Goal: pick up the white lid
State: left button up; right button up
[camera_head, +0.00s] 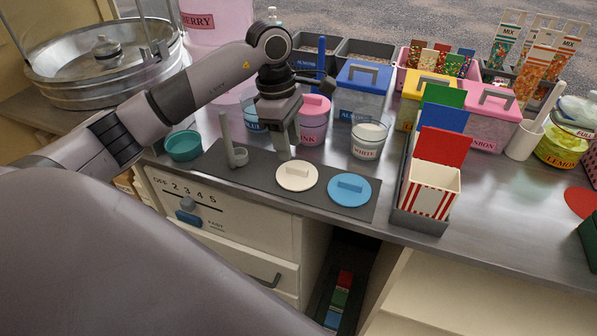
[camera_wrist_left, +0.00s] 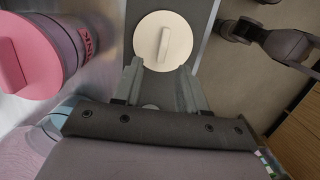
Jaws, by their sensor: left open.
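The white lid (camera_head: 297,177) is a flat cream disc with a bar handle. It lies on a dark grey mat (camera_head: 352,207) near the counter's front edge, left of a blue lid (camera_head: 349,190). My left gripper (camera_head: 285,152) is above the mat, just behind the white lid in the head view. In the left wrist view, the white lid (camera_wrist_left: 163,40) lies just beyond the fingertips of my open, empty left gripper (camera_wrist_left: 161,66). Its handle runs roughly in line with the fingers' reach.
A pink-lidded tub (camera_head: 313,120) and a tub labelled WHITE (camera_head: 369,139) stand behind the mat. A grey upright tool (camera_head: 231,145) stands left of the gripper. A red-striped box (camera_head: 430,190) in a rack is to the right. A teal bowl (camera_head: 183,146) sits at left.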

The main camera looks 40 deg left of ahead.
aim_at(297, 168)
pick_arm(q)
jog(key=f, duration=0.1)
jog(key=d+f, duration=0.1)
jog(key=f, duration=0.1)
jog(key=f+p, duration=0.1)
jog(key=shift+d+f, duration=0.2)
jog(key=shift+d, duration=0.2)
jog(key=shift+f, duration=0.35)
grip_shut()
jog(key=shift+r, duration=0.1)
notch_tip(297, 168, up, 20)
